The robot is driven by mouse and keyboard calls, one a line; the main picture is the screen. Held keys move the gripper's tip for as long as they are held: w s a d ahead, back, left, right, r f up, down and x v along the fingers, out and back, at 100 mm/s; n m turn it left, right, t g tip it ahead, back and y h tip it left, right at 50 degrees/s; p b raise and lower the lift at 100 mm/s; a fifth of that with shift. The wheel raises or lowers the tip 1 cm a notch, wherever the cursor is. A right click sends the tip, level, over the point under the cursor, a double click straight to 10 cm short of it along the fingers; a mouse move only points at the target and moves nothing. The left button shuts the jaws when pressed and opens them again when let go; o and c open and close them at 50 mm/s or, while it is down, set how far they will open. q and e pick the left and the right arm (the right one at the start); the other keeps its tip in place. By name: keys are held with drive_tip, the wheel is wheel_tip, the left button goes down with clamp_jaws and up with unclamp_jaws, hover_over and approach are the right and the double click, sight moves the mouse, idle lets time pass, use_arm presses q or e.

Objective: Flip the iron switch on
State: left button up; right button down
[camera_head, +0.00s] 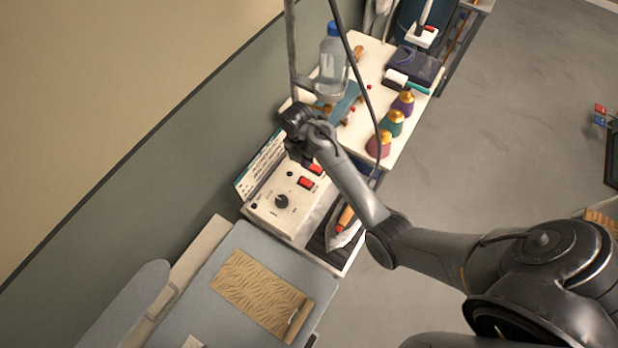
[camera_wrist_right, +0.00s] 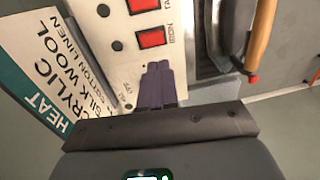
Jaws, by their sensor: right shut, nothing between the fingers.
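The iron switch (camera_wrist_right: 151,38) is a red rocker on a pale control panel (camera_wrist_right: 100,55), with the label IRON beside it in the right wrist view. In the head view it is the nearer of two red rockers (camera_head: 305,182). A dark round lamp (camera_wrist_right: 117,45) is beside it. I cannot tell which way the rocker is tipped. My right gripper (camera_wrist_right: 158,66) is shut and empty, its fingertips just below the switch in the wrist view and apart from it in the picture. In the head view the right gripper (camera_head: 298,152) hangs over the panel's upper end.
A second red rocker (camera_wrist_right: 143,5) sits beside the iron switch. A dark knob (camera_head: 281,201) and a fabric heat chart (camera_wrist_right: 45,65) are close by. The iron (camera_head: 342,232) rests right of the panel. A water bottle (camera_head: 332,62) and several colored spools (camera_head: 391,123) stand beyond.

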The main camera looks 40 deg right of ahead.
sight(310, 183)
drive_tip(key=f, duration=0.3)
drive_tip(key=s+f, duration=0.1)
drive_tip(key=f, duration=0.3)
drive_tip(key=f+p, duration=0.1)
drive_tip(key=f, duration=0.3)
drive_tip(key=shift+s+d+f, duration=0.1)
drive_tip(key=shift+s+d, duration=0.05)
drive_tip(key=shift+d, duration=0.05)
